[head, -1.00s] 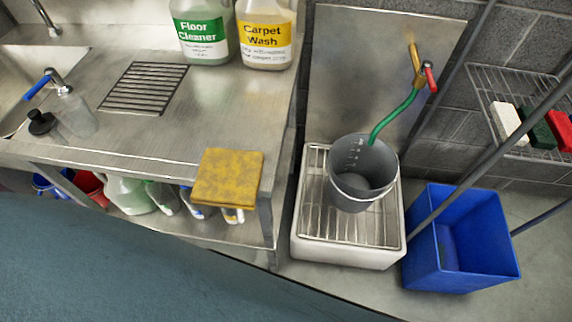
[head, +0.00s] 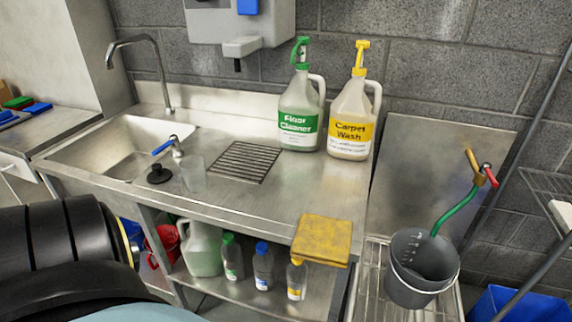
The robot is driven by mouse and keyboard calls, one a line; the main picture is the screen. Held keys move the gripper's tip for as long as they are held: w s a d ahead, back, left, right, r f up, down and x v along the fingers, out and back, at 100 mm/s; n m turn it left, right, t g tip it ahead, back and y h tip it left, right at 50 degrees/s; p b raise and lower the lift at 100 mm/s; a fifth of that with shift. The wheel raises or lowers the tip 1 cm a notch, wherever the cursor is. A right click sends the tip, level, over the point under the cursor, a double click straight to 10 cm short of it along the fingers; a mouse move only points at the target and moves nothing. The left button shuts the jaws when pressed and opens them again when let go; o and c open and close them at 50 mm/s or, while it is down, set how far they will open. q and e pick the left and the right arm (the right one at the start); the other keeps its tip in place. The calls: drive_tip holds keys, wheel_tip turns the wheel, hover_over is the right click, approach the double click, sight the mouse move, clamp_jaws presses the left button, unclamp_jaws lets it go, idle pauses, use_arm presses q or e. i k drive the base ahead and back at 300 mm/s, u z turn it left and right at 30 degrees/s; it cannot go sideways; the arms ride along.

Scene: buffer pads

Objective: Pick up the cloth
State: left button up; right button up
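The cloth (head: 322,237) is a yellow, flat, folded piece with brownish blotches. It lies at the front right corner of the steel counter (head: 225,203), with its front edge at or slightly over the counter's edge. Neither gripper shows in the head view. A dark rounded part of my own body fills the lower left corner, apart from the cloth.
A Floor Cleaner jug (head: 300,112) and a Carpet Wash jug (head: 352,118) stand behind the cloth. A sink (head: 120,143) is at left. A grey bucket (head: 422,268) stands right of the counter. Several bottles sit on the shelf below.

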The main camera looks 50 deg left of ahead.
sight(323, 240)
drive_tip(key=k, duration=0.3)
drive_tip(key=u, duration=0.9)
